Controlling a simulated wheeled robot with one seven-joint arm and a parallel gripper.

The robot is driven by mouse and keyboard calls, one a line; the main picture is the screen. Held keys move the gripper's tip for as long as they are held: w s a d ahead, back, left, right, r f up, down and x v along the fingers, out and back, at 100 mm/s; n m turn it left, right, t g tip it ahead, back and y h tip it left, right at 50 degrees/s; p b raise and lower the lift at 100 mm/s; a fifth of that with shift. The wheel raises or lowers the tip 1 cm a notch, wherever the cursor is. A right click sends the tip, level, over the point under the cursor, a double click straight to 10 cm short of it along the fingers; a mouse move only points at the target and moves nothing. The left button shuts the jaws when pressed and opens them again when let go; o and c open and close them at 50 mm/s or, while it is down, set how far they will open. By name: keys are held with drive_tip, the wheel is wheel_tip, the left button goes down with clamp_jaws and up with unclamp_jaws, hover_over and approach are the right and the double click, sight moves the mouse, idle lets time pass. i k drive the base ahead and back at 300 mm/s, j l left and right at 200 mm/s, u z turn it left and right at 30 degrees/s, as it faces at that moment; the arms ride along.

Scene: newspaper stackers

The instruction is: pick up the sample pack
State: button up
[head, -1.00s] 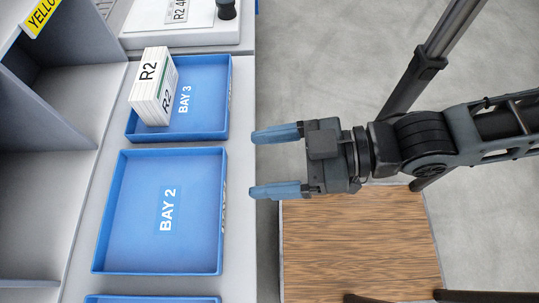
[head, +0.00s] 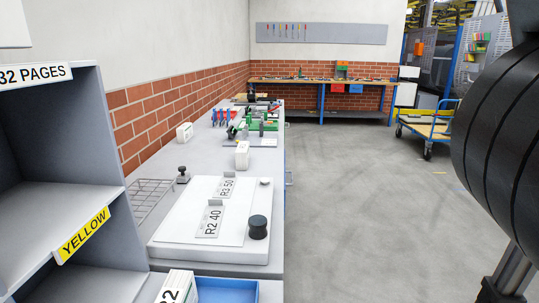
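A white block-shaped pack (head: 178,287) with large black print, cut off by the bottom edge, stands at the blue tray (head: 238,290) in the head view. Two smaller white packs stand farther along the bench: one (head: 242,155) near the middle and one (head: 185,133) by the brick wall. None of them carries a readable sample label, so I cannot tell which is the sample pack. My gripper is out of view; only a dark part of my arm fills the right side.
A white board (head: 180,242) with R2 40 and R3 50 tags and a black knob lies on the grey bench. Grey shelves (head: 60,190) rise at the left. A blue trolley (head: 428,130) stands far right. The grey floor between is open.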

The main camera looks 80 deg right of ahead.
sight(243, 153)
drive_tip(key=z, duration=1.55)
drive_tip(key=i+l+u, duration=0.1)
drive_tip(key=l, duration=0.2)
drive_tip(key=i+l+u, duration=0.1)
drive_tip(key=i+l, duration=0.15)
drive_tip(key=i+l+u, duration=0.1)
drive_tip(key=l, duration=0.3)
drive_tip(key=i+l+u, duration=0.1)
drive_tip(key=l, duration=0.25)
drive_tip(key=i+l+z, duration=0.1)
drive_tip(key=l+z, duration=0.15)
drive_tip(key=l, duration=0.7)
drive_tip(key=i+j, duration=0.25)
drive_tip(key=i, duration=0.15)
drive_tip(key=i+j, duration=0.2)
drive_tip(key=i, duration=0.15)
